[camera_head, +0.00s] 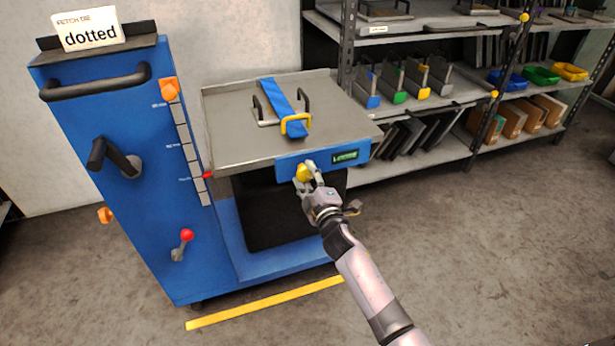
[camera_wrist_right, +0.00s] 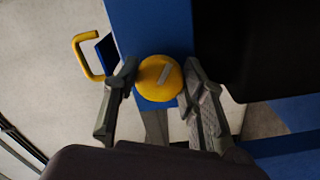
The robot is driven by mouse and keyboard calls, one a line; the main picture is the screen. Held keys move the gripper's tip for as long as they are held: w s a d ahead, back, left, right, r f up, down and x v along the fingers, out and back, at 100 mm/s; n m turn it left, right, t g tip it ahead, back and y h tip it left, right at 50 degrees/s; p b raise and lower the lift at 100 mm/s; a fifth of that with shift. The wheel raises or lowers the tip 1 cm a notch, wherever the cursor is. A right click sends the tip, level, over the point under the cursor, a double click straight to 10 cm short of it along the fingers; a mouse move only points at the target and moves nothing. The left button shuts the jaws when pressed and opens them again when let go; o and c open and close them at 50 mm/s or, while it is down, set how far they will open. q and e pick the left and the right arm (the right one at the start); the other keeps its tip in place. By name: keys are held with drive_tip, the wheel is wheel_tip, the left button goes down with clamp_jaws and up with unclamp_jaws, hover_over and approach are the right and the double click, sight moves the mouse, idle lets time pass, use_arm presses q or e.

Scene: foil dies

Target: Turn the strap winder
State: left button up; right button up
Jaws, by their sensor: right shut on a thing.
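The strap winder is a round yellow knob (camera_head: 303,173) on the blue front edge of the cart's grey platform. In the right wrist view the knob (camera_wrist_right: 160,78) has a pale bar mark lying at a slant. My right gripper (camera_head: 310,174) is at the knob, with one finger on each side of it, shut on it. The fingers (camera_wrist_right: 163,85) also show in the right wrist view. A blue strap (camera_head: 283,103) with a yellow hook handle (camera_head: 296,125) lies across the platform (camera_head: 235,140). My left gripper is in neither view.
The blue cart column (camera_head: 150,215) stands left with a black crank, a red-knobbed lever (camera_head: 187,236) and a sign reading "dotted" (camera_head: 88,29). A green display (camera_head: 345,156) sits right of the knob. Shelves (camera_head: 420,90) with dies and bins stand behind. Floor at right is clear.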

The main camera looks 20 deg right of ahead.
drive_tip(key=shift+n, duration=0.3)
idle(0.4)
drive_tip(key=o, duration=1.2)
drive_tip(key=shift+c, duration=0.2)
drive_tip(key=s, duration=1.2)
drive_tip(key=shift+d, duration=0.2)
